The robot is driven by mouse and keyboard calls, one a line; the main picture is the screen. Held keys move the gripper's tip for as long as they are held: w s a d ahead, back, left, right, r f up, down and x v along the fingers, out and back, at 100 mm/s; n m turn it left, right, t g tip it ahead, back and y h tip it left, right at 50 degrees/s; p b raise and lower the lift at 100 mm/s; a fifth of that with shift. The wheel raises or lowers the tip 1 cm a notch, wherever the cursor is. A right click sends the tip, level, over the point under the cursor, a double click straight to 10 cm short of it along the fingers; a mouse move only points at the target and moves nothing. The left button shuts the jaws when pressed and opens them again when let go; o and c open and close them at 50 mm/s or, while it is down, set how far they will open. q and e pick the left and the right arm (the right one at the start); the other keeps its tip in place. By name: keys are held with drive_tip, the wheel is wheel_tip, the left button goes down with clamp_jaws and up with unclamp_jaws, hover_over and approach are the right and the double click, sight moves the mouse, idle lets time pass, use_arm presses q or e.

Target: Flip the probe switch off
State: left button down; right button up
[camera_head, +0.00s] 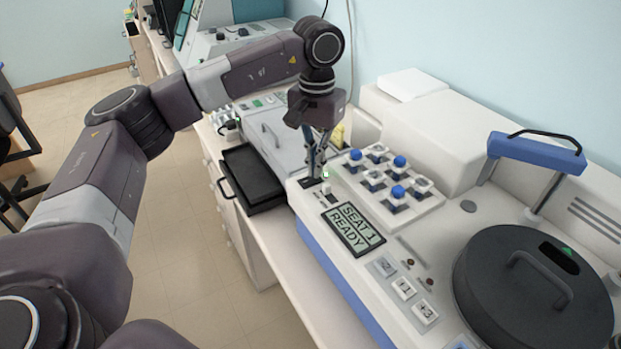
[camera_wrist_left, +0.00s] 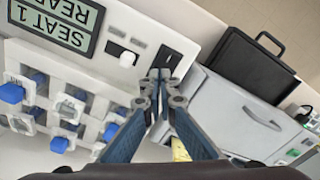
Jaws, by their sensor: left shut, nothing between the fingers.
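A small black switch plate (camera_wrist_left: 169,55) sits on the white machine top, beside a white knob (camera_wrist_left: 127,59). In the head view the plate (camera_head: 309,182) is at the machine's left corner, left of the knob (camera_head: 325,188). My left gripper (camera_head: 314,172) points down at the plate, its fingers shut and empty. In the left wrist view its fingertips (camera_wrist_left: 161,76) overlap the lower edge of the plate. The fingers hide part of it, and I cannot tell whether they touch it or which way the switch lies. My right gripper is not in view.
A display (camera_head: 353,228) reads "SEAT 1 READY". A white rack (camera_head: 425,208) with blue-topped pieces stands close right of the gripper. A black tray (camera_head: 252,176) lies to the left. A black round lid (camera_head: 535,290) is at the right.

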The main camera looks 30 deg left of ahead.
use_arm(q)
drive_tip(key=shift+f, duration=0.4)
drive_tip(key=shift+r+p, duration=2.25)
drive_tip(key=shift+r, duration=1.3)
drive_tip(key=shift+f, duration=0.15)
